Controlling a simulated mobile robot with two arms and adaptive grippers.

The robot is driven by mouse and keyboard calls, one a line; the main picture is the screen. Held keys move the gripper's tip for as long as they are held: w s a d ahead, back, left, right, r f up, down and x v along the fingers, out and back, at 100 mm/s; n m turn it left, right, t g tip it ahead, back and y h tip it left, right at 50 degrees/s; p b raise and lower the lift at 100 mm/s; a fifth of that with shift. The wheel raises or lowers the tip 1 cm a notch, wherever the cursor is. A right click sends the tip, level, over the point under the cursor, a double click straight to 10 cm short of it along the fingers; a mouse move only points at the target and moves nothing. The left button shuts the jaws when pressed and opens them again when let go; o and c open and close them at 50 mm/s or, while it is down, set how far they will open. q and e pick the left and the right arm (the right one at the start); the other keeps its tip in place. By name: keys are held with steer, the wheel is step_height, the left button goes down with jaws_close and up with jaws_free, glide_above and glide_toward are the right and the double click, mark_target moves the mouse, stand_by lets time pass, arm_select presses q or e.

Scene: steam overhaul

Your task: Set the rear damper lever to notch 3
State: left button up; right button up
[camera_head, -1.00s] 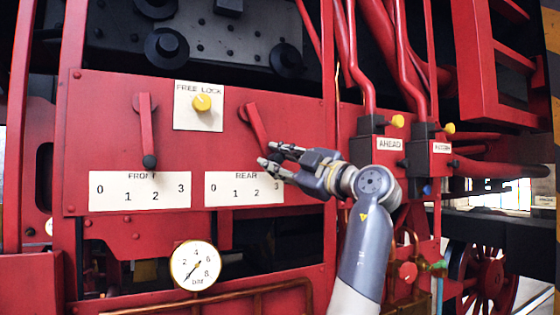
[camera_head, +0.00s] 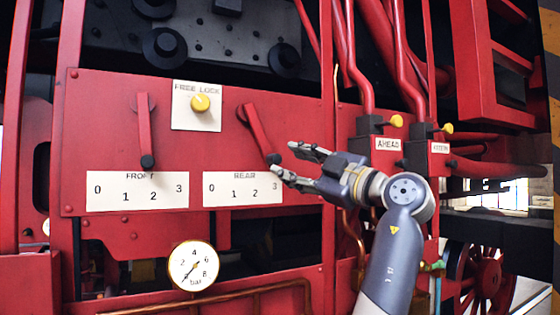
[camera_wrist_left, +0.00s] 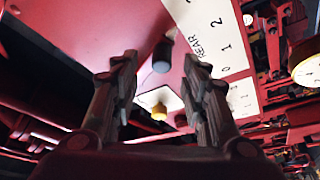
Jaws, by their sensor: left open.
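The rear damper lever (camera_head: 256,133) is a red bar with a dark knob (camera_head: 273,159). It slants down to the right, its knob above the 3 on the white REAR plate (camera_head: 243,197). My left gripper (camera_head: 283,159) is open and empty just right of the knob, with its fingers pointing left. In the left wrist view the dark knob (camera_wrist_left: 162,57) shows beyond and between the spread fingers, apart from them, and the REAR plate (camera_wrist_left: 208,35) is at upper right. My right gripper is not in view.
The front lever (camera_head: 145,132) hangs nearly straight down left of the FREE LOCK plate with its yellow knob (camera_head: 200,103). A pressure gauge (camera_head: 194,265) sits below. The AHEAD valve (camera_head: 388,144) and red pipes are close to the right, near my left arm.

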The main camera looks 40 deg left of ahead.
arm_select(q)
steer(key=v, duration=0.6)
steer(key=shift+d, duration=0.3)
